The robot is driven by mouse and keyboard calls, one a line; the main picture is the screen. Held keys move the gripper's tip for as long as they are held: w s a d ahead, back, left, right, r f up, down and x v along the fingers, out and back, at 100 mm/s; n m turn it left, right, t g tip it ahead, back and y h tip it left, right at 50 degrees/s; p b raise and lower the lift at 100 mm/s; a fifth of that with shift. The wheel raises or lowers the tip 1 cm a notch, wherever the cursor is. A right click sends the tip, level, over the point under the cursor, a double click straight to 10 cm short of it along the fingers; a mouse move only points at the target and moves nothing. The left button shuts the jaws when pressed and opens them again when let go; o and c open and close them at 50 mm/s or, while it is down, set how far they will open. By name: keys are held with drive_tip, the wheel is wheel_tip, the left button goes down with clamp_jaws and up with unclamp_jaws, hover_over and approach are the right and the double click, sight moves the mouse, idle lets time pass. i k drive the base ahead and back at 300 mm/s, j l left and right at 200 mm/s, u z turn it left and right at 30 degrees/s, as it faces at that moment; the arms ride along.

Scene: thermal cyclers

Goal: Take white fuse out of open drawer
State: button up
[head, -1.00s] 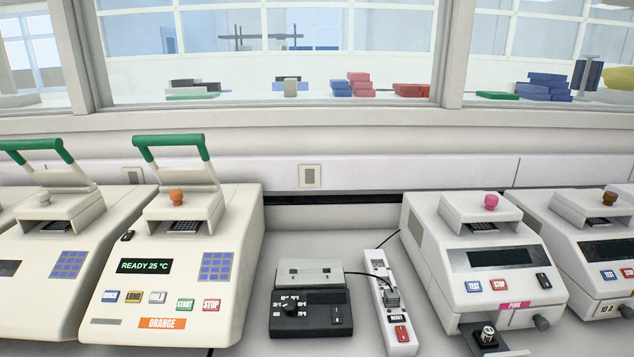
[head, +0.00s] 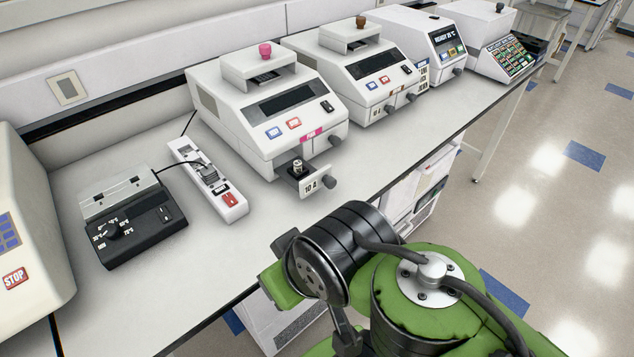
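The open drawer (head: 311,187) sticks out from the front of the thermal cycler with the pink knob (head: 265,100). Its front plate is marked 10 A. The white fuse (head: 297,166) stands upright in a dark holder in this drawer; it is small, pale and metallic-looking. My green and black arm is at the bottom centre, in front of the bench and below the drawer.
A white power strip (head: 208,178) and a black heating block (head: 129,219) stand left of the cycler. A second cycler with a brown knob (head: 365,75) stands close on its right. The bench's front edge runs between my arm and the drawer. Bare bench lies before the strip.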

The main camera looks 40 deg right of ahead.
sight(297, 164)
drive_tip(key=l+u, duration=0.8)
drive_tip(key=k+l+u, duration=0.15)
drive_tip(key=l+u, duration=0.25)
drive_tip(key=k+l+u, duration=0.15)
drive_tip(key=l+u, duration=0.25)
drive_tip(key=k+l+u, duration=0.2)
drive_tip(key=l+u, duration=0.2)
drive_tip(key=k+l+u, duration=0.25)
drive_tip(key=u, duration=0.15)
